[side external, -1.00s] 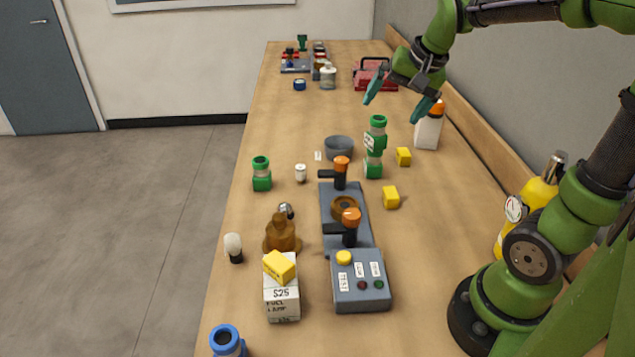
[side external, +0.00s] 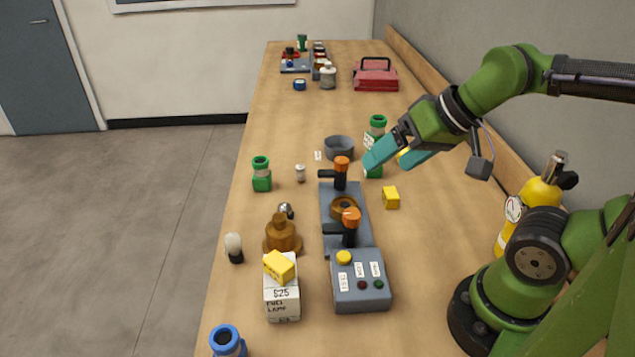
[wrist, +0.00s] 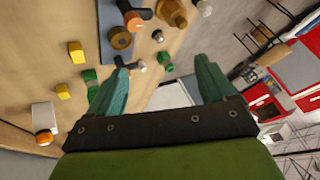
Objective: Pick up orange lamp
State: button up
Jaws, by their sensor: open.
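No object is plainly marked as the orange lamp. The closest match is an amber-brown, lamp-shaped piece (side external: 283,238), standing upright on the table left of the grey fixture; it seems to show at the top of the wrist view (wrist: 172,12). Two orange-topped black handles, a far one (side external: 341,163) and a near one (side external: 351,216), stand on the fixture. My gripper (side external: 387,163) is open and empty, above the table right of the far handle. In the wrist view its fingers (wrist: 162,62) are spread apart with nothing between them.
A grey button box (side external: 361,288) adjoins the fixture. A white carton (side external: 282,302) with a yellow block on top stands near the amber piece. A green-capped container (side external: 377,123) is partly hidden behind my gripper. A yellow bottle (side external: 541,192) stands by my base.

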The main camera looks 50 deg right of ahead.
jog(key=w+d+m+g+h, duration=0.1)
jog(key=w+d+m, duration=0.45)
jog(key=d, duration=0.75)
jog(key=w+d+m+g+h, duration=0.1)
jog(key=w+d+m, duration=0.2)
jog(key=d+m, duration=0.8)
jog(key=s+d+r+m+h, duration=0.1)
jog(key=d+m, duration=0.7)
jog(key=d, duration=0.4)
jog(key=s+d+r+m, duration=0.1)
jog(key=s+d+m, duration=0.1)
jog(key=d+m, duration=0.85)
jog(key=shift+n+t, duration=0.3)
jog(key=shift+n, duration=0.2)
jog(key=shift+w+d+r+x, duration=0.1)
jog(key=shift+d+x, duration=0.15)
jog(key=shift+x, duration=2.55)
jog(key=shift+w+d+r+x, duration=0.1)
jog(key=shift+d+x, duration=0.15)
jog(key=shift+x, duration=2.6)
jog(key=shift+w+d+x, duration=0.1)
jog(key=shift+d+x, duration=0.15)
jog(key=shift+x, duration=2.55)
jog(key=c, duration=1.2)
